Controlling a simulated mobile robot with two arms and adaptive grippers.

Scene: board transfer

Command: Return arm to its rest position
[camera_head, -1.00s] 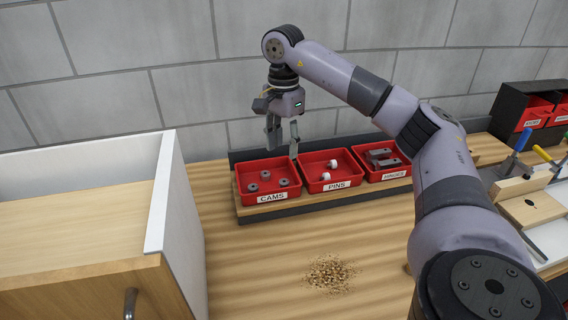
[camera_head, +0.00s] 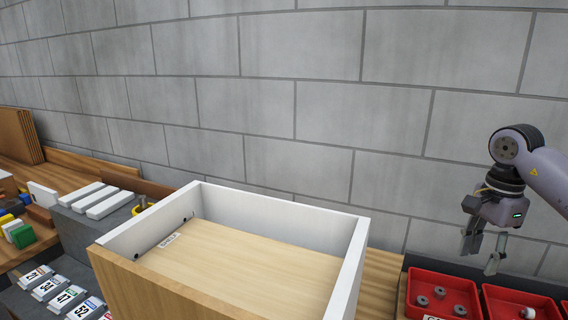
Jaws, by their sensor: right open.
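My right gripper (camera_head: 483,252) hangs at the right of the head view, above the red bin of cams (camera_head: 408,297). Its fingers point down, are apart, and hold nothing. The wrist and part of the purple-grey forearm show, and the rest of that arm is cut off by the right edge. My left gripper is not in the head view.
An open drawer box (camera_head: 355,272) with white sides stands on the bench left of the bins. A second red bin (camera_head: 494,300) is partly cut off at right. White bars (camera_head: 108,203), coloured blocks (camera_head: 22,236) and numbered cards (camera_head: 62,297) lie at left. A grey block wall stands behind.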

